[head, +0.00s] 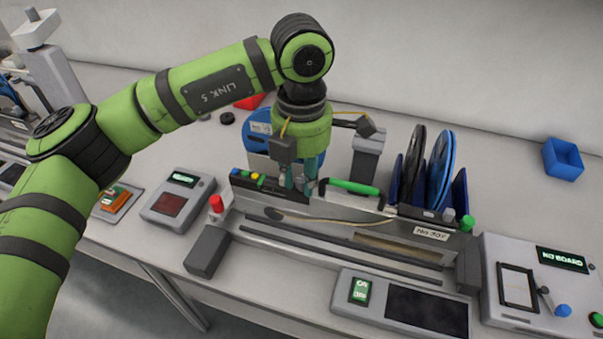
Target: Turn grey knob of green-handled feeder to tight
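The feeder with the green handle (352,187) lies across the bench and carries a label reading "No 307" (431,233). My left gripper (299,184) points down at the feeder's top, just left of the green handle. Its two teal fingers stand apart with a narrow gap. Small grey metal parts show around the fingertips. The grey knob cannot be made out clearly there, and the fingers hide part of that spot. I cannot tell whether the fingers touch it. My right gripper is not in view.
A red knob (216,204) stands left of the feeder. Blue and black reels (440,168) stand at its right end. A box reading "NO BOARD" (515,310) is at lower right. A blue bin (563,159) sits at the back right, with clear bench around it.

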